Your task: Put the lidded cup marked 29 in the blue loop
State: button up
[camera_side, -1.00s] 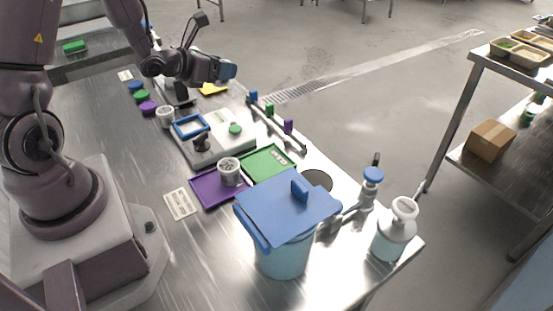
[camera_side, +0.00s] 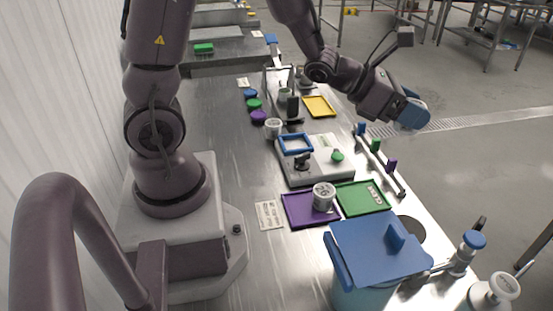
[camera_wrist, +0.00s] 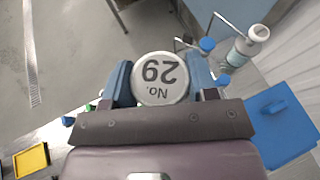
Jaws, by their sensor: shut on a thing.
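The lidded cup marked 29 (camera_wrist: 161,78) is between the blue fingers of my gripper (camera_wrist: 163,84) in the wrist view, its round lid facing the camera and the print upside down. In the side view my gripper (camera_side: 412,114) is raised to the right of the bench, and the cup cannot be made out there. The blue loop (camera_side: 296,143) is a square frame at the back of a grey device (camera_side: 312,171) on the bench. It looks empty. My gripper is well to the right of it and higher.
Another marked cup (camera_side: 322,194) stands on the purple tray (camera_side: 297,214), beside a green tray (camera_side: 350,205). A white cup (camera_side: 273,128) stands near coloured discs. A rail with coloured tabs (camera_side: 384,168) runs along the right edge. A blue-lidded bin (camera_side: 365,243) stands in front.

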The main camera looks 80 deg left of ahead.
jog(key=s+d+f+m+g+h, duration=0.5)
jog(key=s+f+m+g+h, duration=0.35)
jog(key=f, duration=0.35)
jog(key=s+a+f+m+g+y, duration=0.15)
jog(key=s+f+m+g, duration=0.35)
jog(key=s+m+g, duration=0.65)
jog(key=s+a+f+m+g+y, duration=0.2)
jog(key=s+a+m+g+y, duration=0.3)
jog(key=m+y, duration=0.15)
jog(key=r+m+t+y, duration=0.2)
jog(key=m+t+y, duration=0.3)
jog(key=m+y, duration=1.2)
send_over(263, 186)
jog(key=shift+n+h, duration=0.25)
jog(key=shift+f, duration=3.85)
